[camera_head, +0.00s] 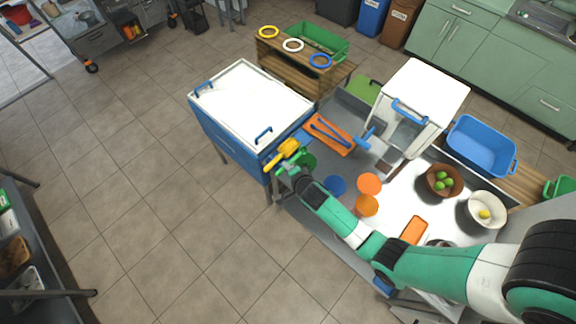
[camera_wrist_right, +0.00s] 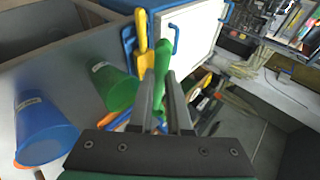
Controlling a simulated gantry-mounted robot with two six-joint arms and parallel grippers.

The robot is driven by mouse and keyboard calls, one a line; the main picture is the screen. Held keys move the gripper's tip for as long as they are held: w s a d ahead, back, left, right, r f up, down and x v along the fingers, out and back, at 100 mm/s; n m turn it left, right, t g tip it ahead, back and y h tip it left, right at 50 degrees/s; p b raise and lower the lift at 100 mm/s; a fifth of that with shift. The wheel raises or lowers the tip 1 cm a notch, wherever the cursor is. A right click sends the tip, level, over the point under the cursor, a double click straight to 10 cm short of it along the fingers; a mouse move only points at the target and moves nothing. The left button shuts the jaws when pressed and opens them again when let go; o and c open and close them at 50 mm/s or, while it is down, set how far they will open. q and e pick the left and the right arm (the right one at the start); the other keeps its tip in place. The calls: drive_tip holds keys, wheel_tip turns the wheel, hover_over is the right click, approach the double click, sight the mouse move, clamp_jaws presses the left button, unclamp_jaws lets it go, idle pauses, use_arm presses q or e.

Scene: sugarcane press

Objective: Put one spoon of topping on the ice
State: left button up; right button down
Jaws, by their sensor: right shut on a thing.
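My right gripper (camera_head: 281,172) is at the front right corner of the blue chest. In the right wrist view its fingers (camera_wrist_right: 163,100) are shut on a green handle (camera_wrist_right: 161,62), seemingly of a spoon; its far end is unclear. A yellow spoon-like tool (camera_head: 285,150) shows just beyond the fingers, and in the right wrist view (camera_wrist_right: 141,58) it is close to the green handle. A green cup (camera_wrist_right: 117,88) and a blue cup (camera_wrist_right: 45,130) stand left of the fingers. I cannot make out topping or ice. My left gripper is not in view.
The blue chest has a closed white lid (camera_head: 250,92).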

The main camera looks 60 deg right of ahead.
drive_tip(key=r+g+p, duration=0.1)
drive_tip(key=p, duration=0.2)
drive_tip(key=r+n+g+p, duration=0.1)
drive_tip(key=g+p, duration=0.1)
drive_tip(key=p, duration=0.1)
drive_tip(key=shift+w+g+y, duration=0.3)
drive_tip(key=shift+y, duration=0.1)
